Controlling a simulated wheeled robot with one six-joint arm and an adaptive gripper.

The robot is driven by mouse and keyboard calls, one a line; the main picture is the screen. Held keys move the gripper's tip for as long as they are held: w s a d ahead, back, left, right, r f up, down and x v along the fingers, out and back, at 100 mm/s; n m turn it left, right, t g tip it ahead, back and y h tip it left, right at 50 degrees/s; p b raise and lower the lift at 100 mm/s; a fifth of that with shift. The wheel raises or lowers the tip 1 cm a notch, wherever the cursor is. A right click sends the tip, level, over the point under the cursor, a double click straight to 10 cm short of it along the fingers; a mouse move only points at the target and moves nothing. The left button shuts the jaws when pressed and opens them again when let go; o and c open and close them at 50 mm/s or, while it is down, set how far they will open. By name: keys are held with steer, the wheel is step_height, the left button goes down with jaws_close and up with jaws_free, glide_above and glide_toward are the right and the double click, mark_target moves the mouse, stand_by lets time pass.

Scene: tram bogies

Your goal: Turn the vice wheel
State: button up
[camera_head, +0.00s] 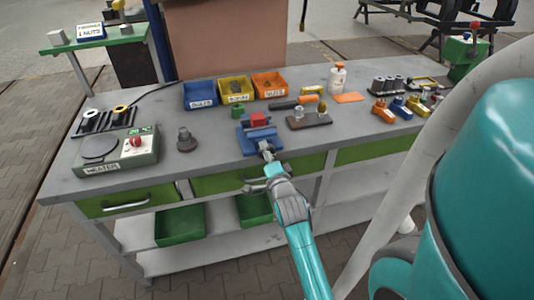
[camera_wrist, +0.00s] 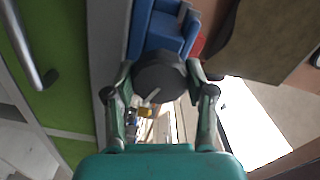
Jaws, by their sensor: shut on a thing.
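In the wrist view the vice's blue body (camera_wrist: 165,30) is ahead of my gripper. The dark vice wheel (camera_wrist: 160,77) sits between the two fingers of my gripper (camera_wrist: 162,75), which is shut on it. In the head view my gripper (camera_head: 268,157) reaches the front of the vice, and it hides most of the wheel there.
Green drawers (camera_head: 127,200) with handles are below the bench's front edge.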

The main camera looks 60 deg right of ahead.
steer(key=n, duration=0.6)
steer(key=shift+f+n, duration=0.1)
steer(key=shift+n, duration=0.2)
steer(key=n, duration=1.2)
steer(key=shift+n, duration=0.3)
steer(key=n, duration=1.1)
steer(key=shift+n, duration=0.4)
steer(key=n, duration=1.2)
steer(key=shift+n, duration=0.4)
steer(key=n, duration=0.5)
steer(key=shift+n, duration=0.4)
